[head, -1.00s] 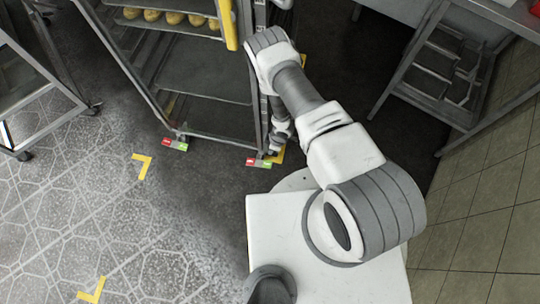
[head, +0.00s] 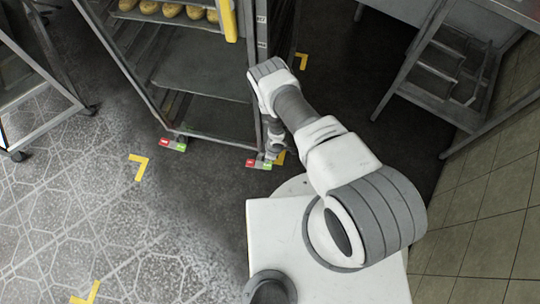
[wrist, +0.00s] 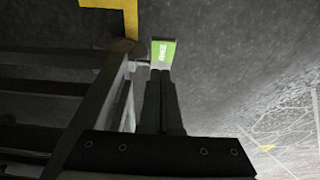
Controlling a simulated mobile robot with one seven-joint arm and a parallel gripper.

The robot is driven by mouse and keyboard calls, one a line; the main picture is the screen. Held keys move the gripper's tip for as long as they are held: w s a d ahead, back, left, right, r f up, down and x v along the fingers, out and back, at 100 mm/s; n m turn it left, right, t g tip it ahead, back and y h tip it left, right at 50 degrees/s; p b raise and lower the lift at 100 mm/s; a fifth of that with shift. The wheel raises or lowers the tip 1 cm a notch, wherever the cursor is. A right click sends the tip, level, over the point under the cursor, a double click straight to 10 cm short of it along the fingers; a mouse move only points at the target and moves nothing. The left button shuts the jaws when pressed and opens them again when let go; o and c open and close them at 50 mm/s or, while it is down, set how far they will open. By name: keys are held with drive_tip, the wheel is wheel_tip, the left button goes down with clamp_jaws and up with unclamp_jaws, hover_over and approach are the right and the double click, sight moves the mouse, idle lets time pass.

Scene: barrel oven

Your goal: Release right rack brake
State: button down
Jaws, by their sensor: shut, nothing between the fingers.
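The rack (head: 256,98) is a tall metal trolley standing upright at the top of the head view. Its right brake (head: 257,163) is a small red-and-green pedal low at the rack's near right corner. In the wrist view, the green part of a brake pedal (wrist: 163,53) shows just beyond my fingertips; its red part is not visible there. My gripper (wrist: 160,75) is shut and empty, pointing at this pedal. In the head view my gripper is low beside the right brake, largely hidden by my arm. I cannot tell whether it touches the pedal.
The left brake (head: 173,144) is a similar red-and-green pedal at the rack's other near corner. Bread (head: 172,11) lies on an upper tray. Another metal rack (head: 40,80) stands at left, and a metal stand (head: 440,75) at right. Open floor lies at lower left.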

sight(259, 164)
drive_tip(key=f, duration=0.1)
drive_tip(key=f+b, duration=0.1)
drive_tip(key=f, duration=0.2)
drive_tip(key=shift+s+d+f, duration=0.1)
drive_tip(key=shift+d+f, duration=0.05)
drive_tip(key=shift+d, duration=0.25)
drive_tip(key=shift+d+f+b, duration=0.15)
drive_tip(key=shift+f+b, duration=0.1)
drive_tip(key=shift+b, duration=0.5)
drive_tip(key=f+b, duration=0.1)
drive_tip(key=b, duration=0.1)
drive_tip(key=d+f+b, duration=0.1)
drive_tip(key=b, duration=0.1)
drive_tip(key=shift+s+d+f, duration=0.1)
drive_tip(key=shift+s+d, duration=0.1)
drive_tip(key=shift+s, duration=0.1)
drive_tip(key=shift+f+b, duration=0.1)
drive_tip(key=shift+b, duration=0.2)
